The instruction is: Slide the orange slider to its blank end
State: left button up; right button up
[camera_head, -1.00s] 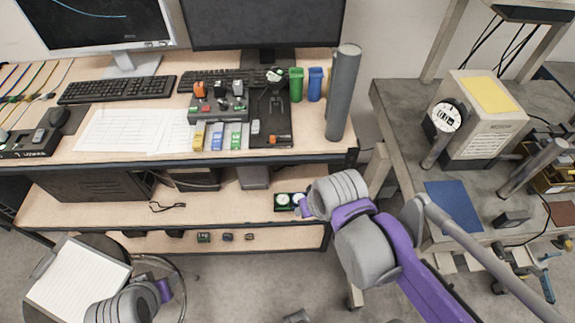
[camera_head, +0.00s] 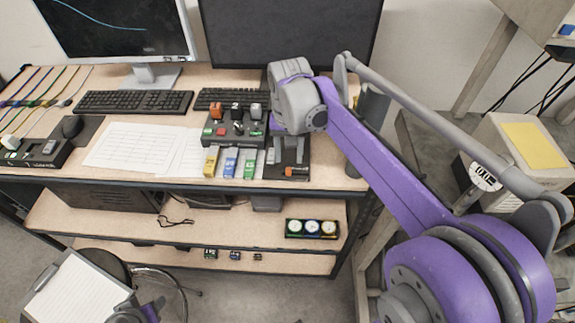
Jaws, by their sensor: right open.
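My right gripper (camera_head: 292,150) is open, low over the panel, just behind the orange piece. The wrist and the dark panel partly hide its fingers, and I cannot tell whether they touch anything. Only a bit of my left arm shows at the bottom left; its gripper is out of view.
A grey cylinder (camera_head: 372,107) stands behind my right arm. Keyboards and monitors line the back. Three dials (camera_head: 312,228) sit on the lower shelf.

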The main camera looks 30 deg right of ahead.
aim_at(289, 169)
notch_tip(289, 169, down, 5)
jog(key=shift+w+f, duration=0.1)
dwell(0.3)
grip_shut()
dwell(1.3)
